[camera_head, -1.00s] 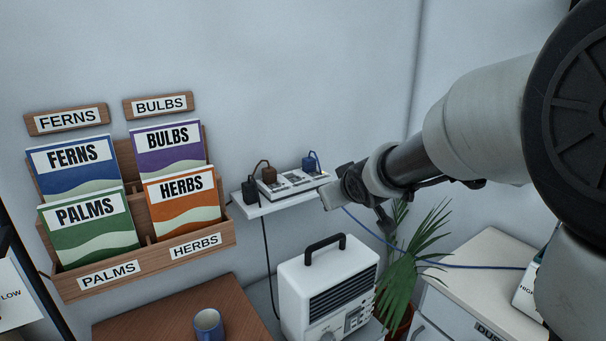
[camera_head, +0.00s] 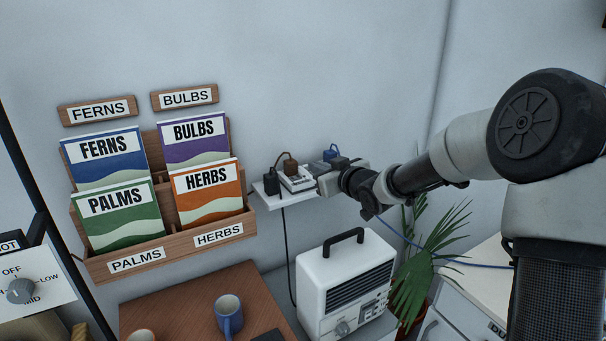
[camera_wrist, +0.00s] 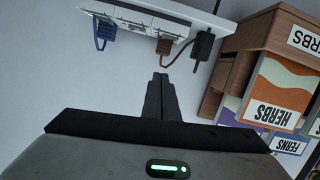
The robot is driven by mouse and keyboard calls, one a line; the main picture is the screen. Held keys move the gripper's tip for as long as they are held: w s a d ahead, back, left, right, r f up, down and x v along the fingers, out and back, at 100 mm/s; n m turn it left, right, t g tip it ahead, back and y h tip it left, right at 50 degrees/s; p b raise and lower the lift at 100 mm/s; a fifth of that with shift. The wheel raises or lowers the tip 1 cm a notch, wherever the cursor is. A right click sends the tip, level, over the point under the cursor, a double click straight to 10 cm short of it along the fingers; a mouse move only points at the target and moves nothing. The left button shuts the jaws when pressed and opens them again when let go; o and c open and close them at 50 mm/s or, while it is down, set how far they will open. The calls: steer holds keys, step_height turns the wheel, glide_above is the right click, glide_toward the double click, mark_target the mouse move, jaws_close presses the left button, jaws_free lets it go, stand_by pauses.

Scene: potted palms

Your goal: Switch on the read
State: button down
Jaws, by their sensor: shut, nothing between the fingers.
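A white power strip (camera_head: 297,181) lies on a small white wall shelf (camera_head: 272,190). A black plug (camera_head: 271,181), a brown plug (camera_head: 290,163) and a blue plug (camera_head: 333,152) are in it. In the wrist view the black plug (camera_wrist: 203,46), brown plug (camera_wrist: 165,46) and blue plug (camera_wrist: 104,31) line the strip (camera_wrist: 140,20) at the top. My gripper (camera_wrist: 160,78) is shut and empty, its tips just below the brown plug in that picture. In the head view my gripper (camera_head: 320,183) is at the strip's right part and hides some of it. I cannot tell whether it touches.
A wooden rack (camera_head: 165,250) with several seed packets hangs left of the shelf. A white heater (camera_head: 345,290) stands below, beside a potted palm (camera_head: 425,260). A blue mug (camera_head: 229,315) is on the brown table (camera_head: 175,300). A dial panel (camera_head: 20,290) is at the far left.

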glide_above(295, 177)
steer(key=s+d, duration=0.2)
step_height(295, 177, down, 2)
steer(key=shift+f+b, duration=0.25)
steer(key=shift+b, duration=0.2)
steer(key=f, duration=0.3)
steer(key=shift+w+d+f+b, duration=0.15)
steer(key=shift+w+d+b, duration=0.1)
steer(key=shift+b, duration=0.15)
steer(key=shift+f, duration=0.3)
steer(key=shift+f, duration=0.1)
